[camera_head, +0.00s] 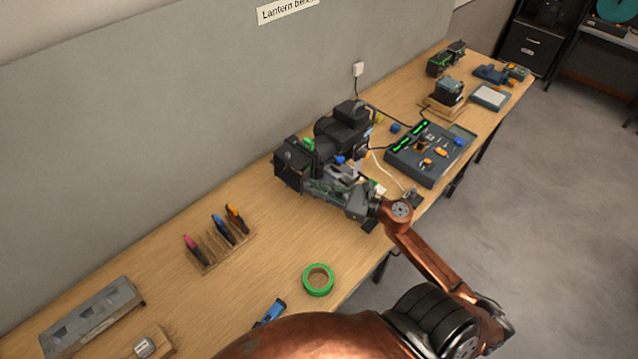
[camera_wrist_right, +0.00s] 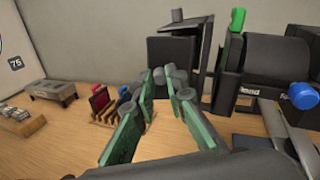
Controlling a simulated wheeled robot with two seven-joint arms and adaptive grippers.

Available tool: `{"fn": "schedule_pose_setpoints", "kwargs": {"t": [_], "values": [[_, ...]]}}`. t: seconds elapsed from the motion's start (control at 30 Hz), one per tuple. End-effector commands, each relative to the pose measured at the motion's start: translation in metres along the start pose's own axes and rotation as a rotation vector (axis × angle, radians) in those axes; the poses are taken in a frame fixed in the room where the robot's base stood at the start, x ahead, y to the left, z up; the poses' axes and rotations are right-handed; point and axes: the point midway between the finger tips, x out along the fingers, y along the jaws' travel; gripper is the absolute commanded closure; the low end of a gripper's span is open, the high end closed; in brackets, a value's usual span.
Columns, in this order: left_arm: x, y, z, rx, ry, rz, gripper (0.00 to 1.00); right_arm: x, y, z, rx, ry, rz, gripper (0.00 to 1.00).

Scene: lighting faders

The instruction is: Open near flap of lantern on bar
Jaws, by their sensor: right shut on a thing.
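The black lantern (camera_head: 343,128) stands on the workbench against the grey wall. Its dark square flaps (camera_head: 290,168) show at its left end. In the right wrist view the lantern body (camera_wrist_right: 275,62) is at the right, and a dark upright flap (camera_wrist_right: 172,55) is just beyond my fingertips. My right gripper (camera_head: 322,184) is low in front of the lantern's flap end. In the wrist view my right gripper (camera_wrist_right: 168,78) has its green-padded fingers converging at the flap's lower edge, shut on it. The exact contact is partly hidden by the fingertips. My left gripper is not in view.
A control desk (camera_head: 405,165) with lit green strips lies right of the lantern, with cables between. A rack of coloured-handled tools (camera_head: 215,245) and a green tape roll (camera_head: 318,280) lie left and in front. Bare wood lies between the rack and the lantern.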

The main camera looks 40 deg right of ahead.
Motion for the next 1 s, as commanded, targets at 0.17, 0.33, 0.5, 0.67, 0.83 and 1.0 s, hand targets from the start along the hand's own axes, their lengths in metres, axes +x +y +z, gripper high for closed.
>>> {"fn": "schedule_pose_setpoints", "kwargs": {"t": [0.17, 0.33, 0.5, 0.67, 0.83, 1.0], "values": [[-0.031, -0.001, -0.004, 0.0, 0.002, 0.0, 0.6, 0.007, 0.007, 0.01, 0.013, 0.041, -0.159, 1.0], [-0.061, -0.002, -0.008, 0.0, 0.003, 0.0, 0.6, 0.014, 0.01, 0.012, 0.023, 0.079, -0.296, 1.0], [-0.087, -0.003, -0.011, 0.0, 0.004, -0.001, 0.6, 0.021, 0.013, 0.013, 0.027, 0.109, -0.406, 1.0], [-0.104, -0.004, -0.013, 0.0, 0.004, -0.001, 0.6, 0.025, 0.014, 0.012, 0.032, 0.128, -0.481, 1.0], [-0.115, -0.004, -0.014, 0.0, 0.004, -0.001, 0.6, 0.028, 0.015, 0.009, 0.033, 0.142, -0.531, 1.0], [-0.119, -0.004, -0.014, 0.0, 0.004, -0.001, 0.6, 0.029, 0.015, 0.007, 0.033, 0.149, -0.553, 1.0]]}}
